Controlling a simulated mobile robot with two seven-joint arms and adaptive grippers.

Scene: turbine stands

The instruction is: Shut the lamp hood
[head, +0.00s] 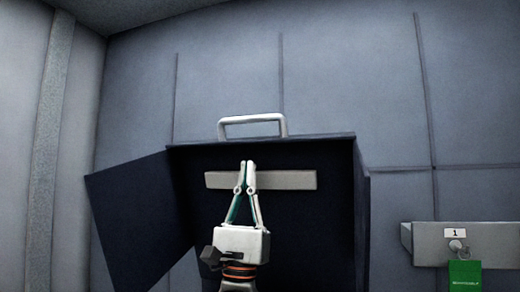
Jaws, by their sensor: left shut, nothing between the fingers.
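The lamp hood appears to be the dark box (310,228) in the middle of the head view, with a pale handle (252,120) on its top. Its front is open. A dark panel door (138,215) stands swung out at its left side. A light grey bar (290,180) shows inside the box. My left gripper (246,166) points up in front of the opening, with its fingertips together and empty. It overlaps the bar in the picture; I cannot tell whether it touches it. It is to the right of the door and apart from it. My right gripper is not in view.
At the right, a grey ledge or drawer (500,240) carries a label "1" (455,232), a key (456,246) and a hanging green tag (465,274). Grey panelled walls (350,80) stand behind. The space left of the door looks clear.

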